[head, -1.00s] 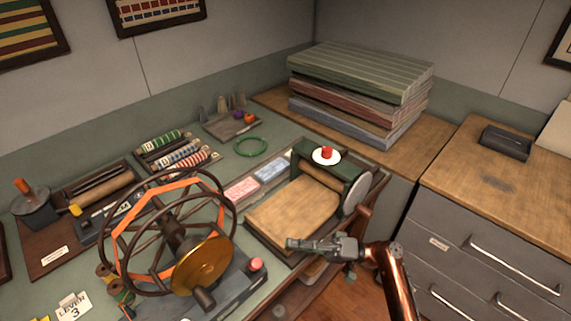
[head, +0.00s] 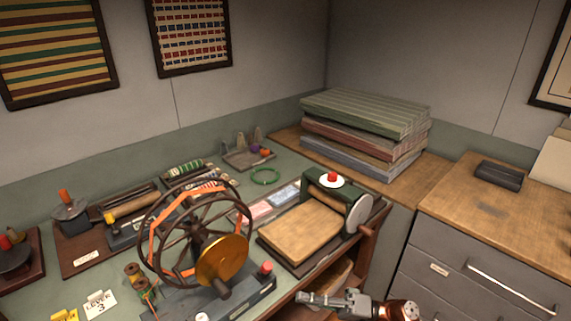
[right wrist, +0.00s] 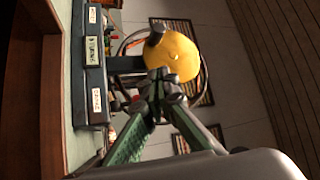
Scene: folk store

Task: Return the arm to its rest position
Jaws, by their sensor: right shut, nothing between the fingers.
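My right gripper (head: 325,299) is low at the bottom of the head view, in front of the bench's front edge and below the wooden board of the roller press (head: 304,234). It is shut and empty, and its fingertips meet in the right wrist view (right wrist: 160,80). My right arm comes in from the bottom right. My left gripper is not in view. The spoked wheel device with a brass disc (head: 222,261) stands to the left on the bench. The disc also shows as a yellow round (right wrist: 173,57) beyond the fingertips in the right wrist view.
Folded cloths (head: 366,118) are stacked at the back. A drawer cabinet (head: 500,260) stands at the right.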

